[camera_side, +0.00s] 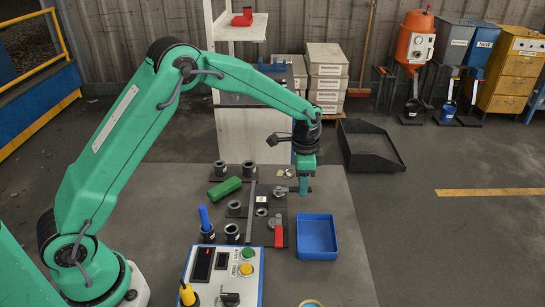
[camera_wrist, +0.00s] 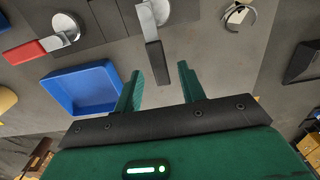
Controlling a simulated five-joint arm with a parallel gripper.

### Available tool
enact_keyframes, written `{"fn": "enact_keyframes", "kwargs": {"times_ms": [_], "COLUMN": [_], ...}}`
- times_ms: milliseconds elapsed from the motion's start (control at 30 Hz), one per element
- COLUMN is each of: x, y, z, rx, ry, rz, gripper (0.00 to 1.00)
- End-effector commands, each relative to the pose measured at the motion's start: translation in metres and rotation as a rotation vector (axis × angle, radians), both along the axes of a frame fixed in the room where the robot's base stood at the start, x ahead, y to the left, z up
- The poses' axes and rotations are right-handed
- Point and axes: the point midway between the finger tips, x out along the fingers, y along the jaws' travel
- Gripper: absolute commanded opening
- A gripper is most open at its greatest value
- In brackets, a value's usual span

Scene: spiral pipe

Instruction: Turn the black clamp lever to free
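The black clamp lever (camera_wrist: 154,62) shows in the wrist view, reaching from a silver hub (camera_wrist: 153,12) toward my gripper. My gripper (camera_wrist: 160,69) is open, with one green finger on each side of the lever's near end. I cannot tell whether either finger touches it. In the side view my gripper (camera_side: 304,190) points down at the right end of the dark fixture plate, low over the table. There the lever (camera_side: 289,189) is small and partly hidden by the fingers. A second clamp with a red lever (camera_wrist: 27,50) sits to the left in the wrist view; the red lever (camera_side: 278,236) points toward the front in the side view.
An empty blue tray (camera_side: 318,238) stands right of the red lever. A control box (camera_side: 226,276), a green block (camera_side: 224,188) and several dark round holders surround the fixture. A silver ring (camera_wrist: 238,16) lies right of the black lever. The table's right side is clear.

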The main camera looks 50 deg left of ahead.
Motion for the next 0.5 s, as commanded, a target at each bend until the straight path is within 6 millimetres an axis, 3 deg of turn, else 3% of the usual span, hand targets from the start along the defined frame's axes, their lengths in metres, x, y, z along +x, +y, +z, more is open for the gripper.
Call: {"fn": "enact_keyframes", "kwargs": {"times_ms": [500], "x": [0.000], "y": [0.000], "z": [0.061], "rx": [0.000], "ry": [-0.003], "rz": [-0.001], "gripper": [0.40]}}
